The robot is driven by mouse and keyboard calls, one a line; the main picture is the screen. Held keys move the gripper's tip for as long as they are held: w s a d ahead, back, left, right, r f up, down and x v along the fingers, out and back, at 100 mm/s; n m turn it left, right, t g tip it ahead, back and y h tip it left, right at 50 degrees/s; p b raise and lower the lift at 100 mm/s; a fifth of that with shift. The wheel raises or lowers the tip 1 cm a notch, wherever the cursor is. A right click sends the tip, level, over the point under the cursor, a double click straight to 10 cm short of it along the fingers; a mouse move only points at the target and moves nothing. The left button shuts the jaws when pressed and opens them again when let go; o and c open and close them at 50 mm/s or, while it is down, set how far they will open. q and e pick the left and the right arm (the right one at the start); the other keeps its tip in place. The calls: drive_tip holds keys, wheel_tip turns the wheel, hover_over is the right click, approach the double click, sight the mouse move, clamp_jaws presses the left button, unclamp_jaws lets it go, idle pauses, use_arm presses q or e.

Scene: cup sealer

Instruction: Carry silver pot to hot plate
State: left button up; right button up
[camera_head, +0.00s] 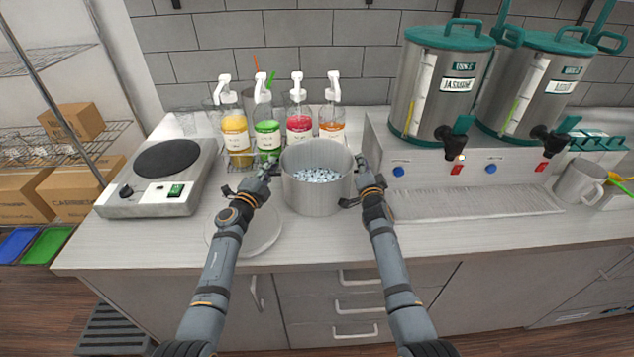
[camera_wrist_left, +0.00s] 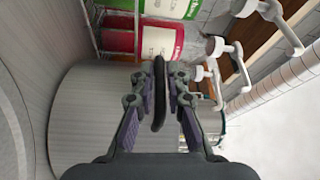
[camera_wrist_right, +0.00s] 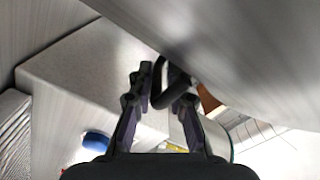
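The silver pot (camera_head: 317,195) stands upright at the middle of the counter, open at the top, with small pale pieces inside. Its wall also shows in the left wrist view (camera_wrist_left: 85,115) and the right wrist view (camera_wrist_right: 235,45). My left gripper (camera_head: 268,172) is at the pot's left side, its fingers closed around a black handle (camera_wrist_left: 159,95). My right gripper (camera_head: 366,172) is at the right side, with the other black handle (camera_wrist_right: 172,88) between its fingers. The hot plate (camera_head: 165,160), with a round black top, stands at the left of the counter. Whether the pot touches the counter is unclear.
Pump bottles (camera_head: 267,138) stand in a rack just behind the pot. A round pale lid or plate (camera_head: 245,238) lies between the pot and the counter's front edge, under my left arm. A dispenser base (camera_head: 470,195) with two urns is close on the right.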

use_arm(q)
clamp_jaws()
use_arm(e)
drive_tip(key=shift+f, duration=0.15)
clamp_jaws()
drive_tip(key=shift+f, duration=0.15)
